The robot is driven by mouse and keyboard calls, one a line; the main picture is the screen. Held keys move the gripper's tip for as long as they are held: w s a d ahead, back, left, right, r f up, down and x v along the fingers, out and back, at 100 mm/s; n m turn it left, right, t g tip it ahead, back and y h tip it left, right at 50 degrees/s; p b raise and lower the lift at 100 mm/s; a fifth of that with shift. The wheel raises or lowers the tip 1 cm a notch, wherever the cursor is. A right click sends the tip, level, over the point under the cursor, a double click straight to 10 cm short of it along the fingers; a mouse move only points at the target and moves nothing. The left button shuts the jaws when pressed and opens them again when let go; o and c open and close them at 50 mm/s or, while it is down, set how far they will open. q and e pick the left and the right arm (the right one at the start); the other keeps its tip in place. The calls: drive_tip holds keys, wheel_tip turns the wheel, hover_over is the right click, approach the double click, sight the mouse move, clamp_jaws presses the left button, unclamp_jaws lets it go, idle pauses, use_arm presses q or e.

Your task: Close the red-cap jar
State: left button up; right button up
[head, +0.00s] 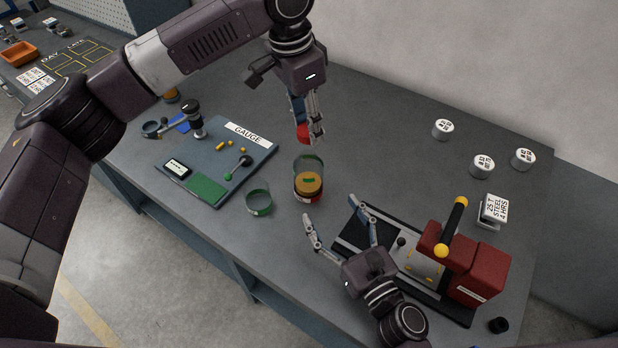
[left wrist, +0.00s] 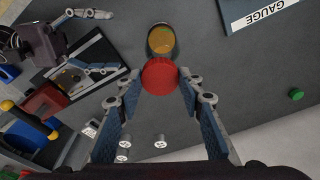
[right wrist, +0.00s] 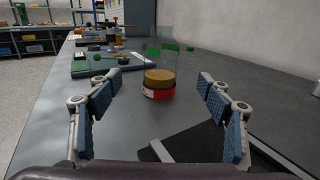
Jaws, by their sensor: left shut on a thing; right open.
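The red cap (head: 303,133) is held between the fingers of my left gripper (head: 312,128), which is shut on it above the table. In the left wrist view the red cap (left wrist: 160,76) fills the space between the fingertips. The clear jar (head: 309,186) with amber contents and a red band stands upright and open on the table, below and apart from the cap. The left wrist view shows the jar (left wrist: 161,40) just past the cap. My right gripper (head: 333,210) is open and empty. In the right wrist view the jar (right wrist: 159,80) stands ahead, between the spread fingers but beyond their tips.
A green-tinted glass container (head: 258,202) stands left of the jar. The gauge board (head: 225,145) lies further left. A red press-like device (head: 460,262) on a dark base is close to my right gripper. White labelled weights (head: 484,166) stand at the right. Table behind the jar is clear.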

use_arm(q)
drive_tip(key=shift+w+f, duration=0.15)
drive_tip(key=shift+w, duration=0.25)
use_arm(e)
drive_tip(key=x, duration=1.2)
drive_tip(key=shift+d+f, duration=0.1)
use_arm(q)
drive_tip(key=shift+s, duration=0.1)
use_arm(e)
drive_tip(key=shift+w, duration=0.25)
drive_tip(key=c, duration=1.8)
use_arm(q)
hover_over(309, 156)
drive_tip(key=shift+s+a+f, duration=0.1)
drive_tip(key=shift+f, duration=1.1)
drive_tip(key=shift+a+f, duration=0.1)
drive_tip(key=shift+f, duration=1.1)
drive_tip(key=shift+f, duration=0.1)
drive_tip(key=shift+f, duration=0.8)
drive_tip(key=shift+f, duration=0.6)
